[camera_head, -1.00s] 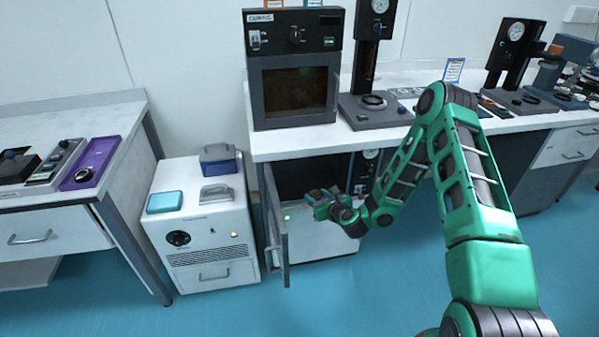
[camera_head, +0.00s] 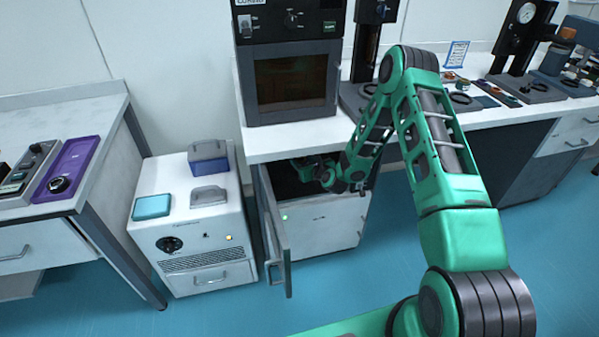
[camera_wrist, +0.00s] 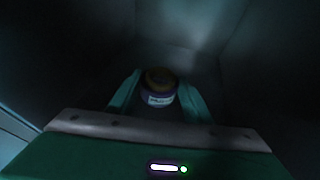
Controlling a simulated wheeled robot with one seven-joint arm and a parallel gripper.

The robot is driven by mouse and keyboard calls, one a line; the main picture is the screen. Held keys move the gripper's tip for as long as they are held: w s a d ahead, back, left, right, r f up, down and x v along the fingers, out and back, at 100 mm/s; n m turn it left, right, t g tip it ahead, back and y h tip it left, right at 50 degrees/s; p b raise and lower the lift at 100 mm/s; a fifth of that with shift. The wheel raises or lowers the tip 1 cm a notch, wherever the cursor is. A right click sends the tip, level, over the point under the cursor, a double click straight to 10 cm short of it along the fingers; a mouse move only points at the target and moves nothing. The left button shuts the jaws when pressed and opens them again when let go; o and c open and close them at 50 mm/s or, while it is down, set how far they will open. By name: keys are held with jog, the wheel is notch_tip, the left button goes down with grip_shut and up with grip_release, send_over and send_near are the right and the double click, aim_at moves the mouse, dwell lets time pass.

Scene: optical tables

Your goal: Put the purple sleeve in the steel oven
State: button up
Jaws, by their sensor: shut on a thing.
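The purple sleeve (camera_wrist: 160,98) shows in the wrist view as a short round piece with a purple rim, a pale label and a yellowish top. My gripper (camera_wrist: 159,80) is shut on it, one green finger on each side. In the head view, my gripper (camera_head: 306,167) is inside the dark opening of the low cabinet under the bench, which looks like the steel oven (camera_head: 325,228). Its door (camera_head: 274,235) stands open on the left. The sleeve is hidden in the head view. In the wrist view, dark walls surround the gripper; the gap under the sleeve cannot be judged.
The bench top (camera_head: 290,140) is just above my forearm. A dark oven with a window (camera_head: 290,82) stands on it. A white cabinet (camera_head: 185,225) stands left of the open door. A purple tray (camera_head: 68,165) lies on the left table. The blue floor in front is clear.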

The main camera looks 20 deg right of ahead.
jog(key=shift+s+a+f, duration=0.1)
jog(key=shift+a+f, duration=0.05)
jog(key=shift+f, duration=0.5)
jog(key=shift+s+a+f, duration=0.1)
jog(key=shift+a+f, duration=0.05)
jog(key=shift+f, duration=0.45)
jog(key=shift+d+f, duration=0.2)
jog(key=shift+f, duration=0.25)
notch_tip(320, 180, down, 3)
jog(key=shift+r, duration=0.2)
jog(key=shift+w+d+f, duration=0.2)
jog(key=shift+d+f, duration=0.05)
jog(key=shift+f, duration=0.25)
jog(key=shift+a, duration=0.1)
jog(key=o, duration=1.2)
jog(key=shift+c, duration=0.2)
